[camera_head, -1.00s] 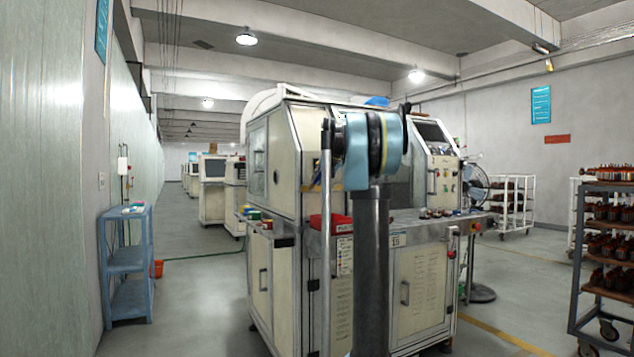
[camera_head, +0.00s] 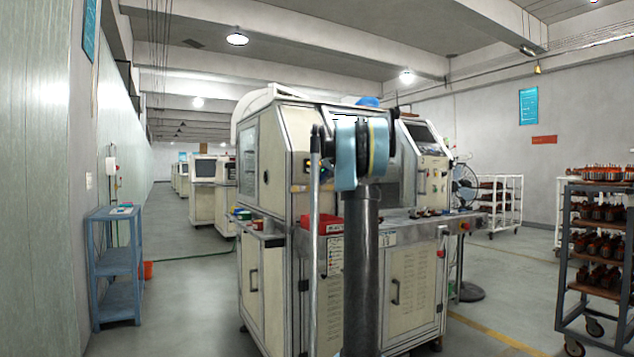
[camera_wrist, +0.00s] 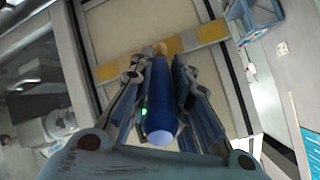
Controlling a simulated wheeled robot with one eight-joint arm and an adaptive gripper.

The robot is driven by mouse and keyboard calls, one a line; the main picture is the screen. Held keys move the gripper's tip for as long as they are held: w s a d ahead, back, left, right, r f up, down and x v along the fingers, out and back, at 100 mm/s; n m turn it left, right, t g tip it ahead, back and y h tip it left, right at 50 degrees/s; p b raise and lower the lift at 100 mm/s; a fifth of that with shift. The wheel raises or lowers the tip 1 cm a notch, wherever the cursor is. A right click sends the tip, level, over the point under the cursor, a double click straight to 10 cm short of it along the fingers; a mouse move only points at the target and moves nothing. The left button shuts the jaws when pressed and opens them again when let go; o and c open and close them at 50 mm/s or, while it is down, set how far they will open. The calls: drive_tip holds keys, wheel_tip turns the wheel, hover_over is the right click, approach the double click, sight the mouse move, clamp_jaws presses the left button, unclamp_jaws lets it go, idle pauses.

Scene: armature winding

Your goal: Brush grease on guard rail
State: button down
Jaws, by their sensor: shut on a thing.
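In the wrist view, my gripper (camera_wrist: 160,66) is shut on a blue, round-ended handle (camera_wrist: 160,100), probably the grease brush. A small orange-tan part shows at its far end; bristles and grease cannot be made out. Beyond the far end, a yellow and grey banded strip (camera_wrist: 205,35) crosses a cream panel. I cannot tell whether this is the guard rail, or whether the held thing touches it. In the head view, my own arm stands in front of the cream winding machine (camera_head: 268,165) and my gripper cannot be made out.
A red bin (camera_head: 320,225) sits on the machine's front ledge. A blue shelf (camera_head: 118,255) stands at the left wall. A rack of armatures (camera_head: 565,270) stands at the right, with a white trolley (camera_head: 512,200) farther back. Floor is clear between shelf and machine.

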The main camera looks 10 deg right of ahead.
drive_tip(key=w+d, duration=0.2)
drive_tip(key=d, duration=0.6)
drive_tip(key=shift+w, duration=0.4)
idle(0.5)
drive_tip(key=s+a, duration=0.2)
drive_tip(key=a, duration=0.5)
drive_tip(key=s+a, duration=0.2)
drive_tip(key=a, duration=0.5)
drive_tip(key=shift+s+a, duration=0.3)
idle(1.3)
drive_tip(key=shift+s, duration=0.15)
drive_tip(key=shift+s+d, duration=0.3)
drive_tip(key=shift+s, duration=0.6)
drive_tip(key=shift+s+d, duration=0.35)
drive_tip(key=shift+s, duration=0.6)
drive_tip(key=shift+s+d, duration=0.3)
drive_tip(key=shift+s, duration=0.6)
